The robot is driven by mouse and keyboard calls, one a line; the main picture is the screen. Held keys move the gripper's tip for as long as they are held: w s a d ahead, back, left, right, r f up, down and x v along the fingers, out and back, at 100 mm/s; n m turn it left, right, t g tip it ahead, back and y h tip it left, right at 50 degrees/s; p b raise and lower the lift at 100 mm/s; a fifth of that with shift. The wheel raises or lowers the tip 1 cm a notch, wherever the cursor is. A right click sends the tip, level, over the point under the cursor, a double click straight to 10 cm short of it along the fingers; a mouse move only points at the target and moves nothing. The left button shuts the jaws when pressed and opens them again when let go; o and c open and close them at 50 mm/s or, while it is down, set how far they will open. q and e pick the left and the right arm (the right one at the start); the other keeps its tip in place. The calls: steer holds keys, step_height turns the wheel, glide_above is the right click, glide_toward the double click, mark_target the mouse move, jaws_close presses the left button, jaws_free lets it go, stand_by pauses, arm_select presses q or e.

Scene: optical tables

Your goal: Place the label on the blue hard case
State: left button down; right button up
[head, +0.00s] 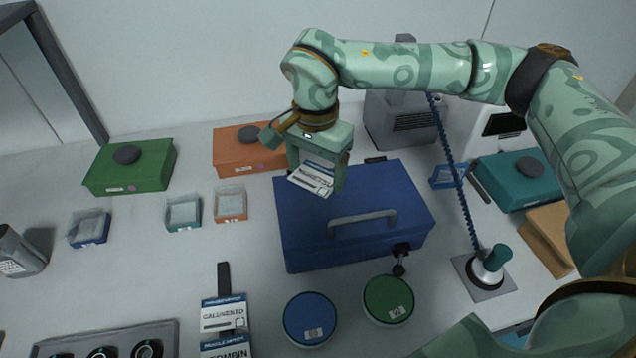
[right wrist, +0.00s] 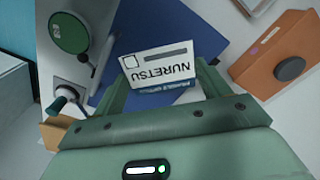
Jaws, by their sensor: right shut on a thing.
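The blue hard case (head: 381,204) lies closed on the table in the middle of the head view, its grey handle toward the near side. My right gripper (head: 317,182) is shut on a white label (head: 312,178) with a blue band, above the case's far left part. I cannot tell whether the label touches the case. My left gripper is not in view.
An orange case (head: 233,160) and a green case (head: 125,172) stand to the left, a teal case (head: 520,185) to the right. Blue (head: 309,312) and green (head: 388,294) round lids sit in front. More labels (head: 224,316) lie at front left.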

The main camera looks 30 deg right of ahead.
mark_target(318, 172)
steer(key=w+f, duration=0.1)
steer(key=w+d+f, duration=0.1)
steer(key=f, duration=0.1)
steer(key=d+f+b, duration=0.1)
steer(key=shift+w+f, duration=0.25)
steer(key=shift+w, duration=0.15)
steer(key=f, duration=0.3)
steer(key=shift+w+f+b, duration=0.2)
steer(key=shift+f+b, duration=0.05)
steer(key=shift+b, duration=0.1)
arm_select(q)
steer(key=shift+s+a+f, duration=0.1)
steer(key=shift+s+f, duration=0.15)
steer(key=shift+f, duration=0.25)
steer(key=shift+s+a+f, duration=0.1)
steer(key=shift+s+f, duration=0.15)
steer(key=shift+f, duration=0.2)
arm_select(e)
steer(key=shift+s, duration=0.15)
